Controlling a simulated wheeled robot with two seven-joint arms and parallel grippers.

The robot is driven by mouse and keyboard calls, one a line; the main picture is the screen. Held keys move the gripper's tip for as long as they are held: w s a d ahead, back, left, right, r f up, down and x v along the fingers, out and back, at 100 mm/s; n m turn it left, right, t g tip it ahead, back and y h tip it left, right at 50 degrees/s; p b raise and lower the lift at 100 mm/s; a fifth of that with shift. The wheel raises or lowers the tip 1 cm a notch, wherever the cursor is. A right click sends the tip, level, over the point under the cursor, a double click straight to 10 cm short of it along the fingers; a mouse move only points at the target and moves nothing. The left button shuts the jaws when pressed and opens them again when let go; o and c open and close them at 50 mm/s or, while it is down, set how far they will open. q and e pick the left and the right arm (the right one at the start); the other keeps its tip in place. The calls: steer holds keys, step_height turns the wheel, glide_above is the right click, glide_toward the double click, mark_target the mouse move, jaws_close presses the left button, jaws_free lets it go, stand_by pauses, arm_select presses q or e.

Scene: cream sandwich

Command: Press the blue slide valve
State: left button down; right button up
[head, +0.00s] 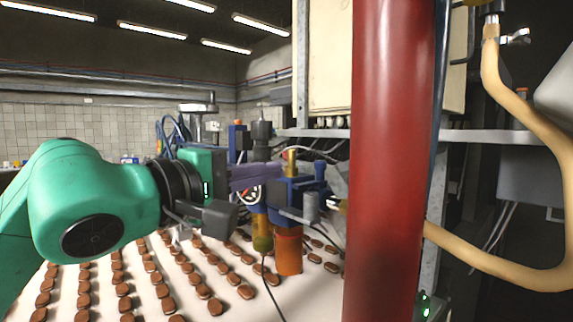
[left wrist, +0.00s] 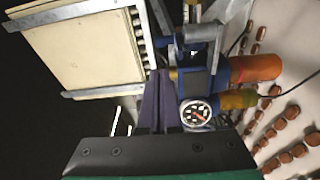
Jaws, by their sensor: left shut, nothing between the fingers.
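The blue valve body (head: 298,190) stands above an orange cylinder, with a brass fitting on top, in the middle of the head view. In the left wrist view the blue valve body (left wrist: 196,78) is just right of the fingertips, with a round white gauge (left wrist: 195,113) below it. My left gripper (head: 278,173) reaches in from the left, its purple fingers shut and empty. Its fingertips (left wrist: 158,74) are close beside the blue body; I cannot tell whether they touch. The fingers partly cover the gauge in the head view. My right gripper is not in view.
A thick red column (head: 390,160) stands close, right of the valve. A tan hose (head: 520,110) curves at the right. Rows of brown cream sandwiches (head: 150,267) lie on the white conveyor (head: 65,300) below. The orange cylinder (head: 288,250) hangs near the belt.

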arm_select(q)
steer(key=p+x, duration=0.1)
steer(key=x, duration=0.1)
steer(key=p+x, duration=0.1)
steer(key=x, duration=0.2)
steer(key=shift+w+d+r+p, duration=0.2)
steer(key=shift+w+r+p, duration=0.05)
steer(key=shift+w+p, duration=0.1)
steer(key=x, duration=0.2)
steer(key=p+x, duration=0.1)
steer(key=shift+w+d+f, duration=0.1)
steer(key=shift+w+f, duration=0.1)
steer(key=shift+f, duration=0.1)
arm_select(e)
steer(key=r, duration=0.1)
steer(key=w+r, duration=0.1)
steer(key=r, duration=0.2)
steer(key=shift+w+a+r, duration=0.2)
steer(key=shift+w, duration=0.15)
